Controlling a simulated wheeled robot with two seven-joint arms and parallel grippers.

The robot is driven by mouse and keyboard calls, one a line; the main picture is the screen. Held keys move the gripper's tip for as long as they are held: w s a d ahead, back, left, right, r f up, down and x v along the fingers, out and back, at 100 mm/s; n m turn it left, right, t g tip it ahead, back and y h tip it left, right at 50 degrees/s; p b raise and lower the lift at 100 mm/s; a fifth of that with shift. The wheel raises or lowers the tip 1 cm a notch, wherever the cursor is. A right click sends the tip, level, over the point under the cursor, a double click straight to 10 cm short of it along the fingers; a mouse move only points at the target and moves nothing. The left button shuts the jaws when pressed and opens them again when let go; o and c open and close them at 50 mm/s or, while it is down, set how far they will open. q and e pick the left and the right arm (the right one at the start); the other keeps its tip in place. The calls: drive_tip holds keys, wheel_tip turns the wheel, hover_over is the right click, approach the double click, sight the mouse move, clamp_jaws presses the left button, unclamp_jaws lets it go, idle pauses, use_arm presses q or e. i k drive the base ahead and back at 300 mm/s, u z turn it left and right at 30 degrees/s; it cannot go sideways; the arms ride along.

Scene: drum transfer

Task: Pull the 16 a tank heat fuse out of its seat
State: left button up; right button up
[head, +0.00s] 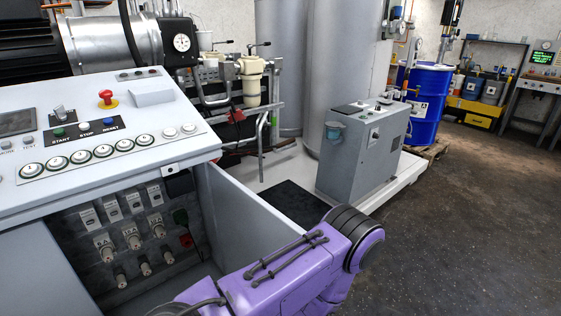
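An open cabinet under the control desk shows a fuse panel (80,260). A middle row holds three fuses with white labelled heads: a left one (104,243), a middle one (132,237) and a right one (157,226). A lower row holds three darker-based plugs (144,266). The ratings are too small to read surely, so I cannot tell which is the 16 A tank heat fuse. All appear seated. Neither gripper shows; only a purple arm link of mine crosses the bottom middle, right of the panel.
White switches (111,208) line the panel top. A green plug (181,217) and red part (187,240) sit at its right. A grey machine box (362,150) and blue drum (428,105) stand beyond; right floor is clear.

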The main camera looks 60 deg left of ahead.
sight(135, 243)
drive_tip(key=z, duration=0.25)
drive_tip(key=i, duration=2.2)
drive_tip(key=u, duration=4.05)
drive_tip(key=i, duration=0.5)
drive_tip(key=z, duration=0.15)
drive_tip(key=k, duration=0.3)
drive_tip(key=u, duration=0.55)
drive_tip(key=i, duration=0.55)
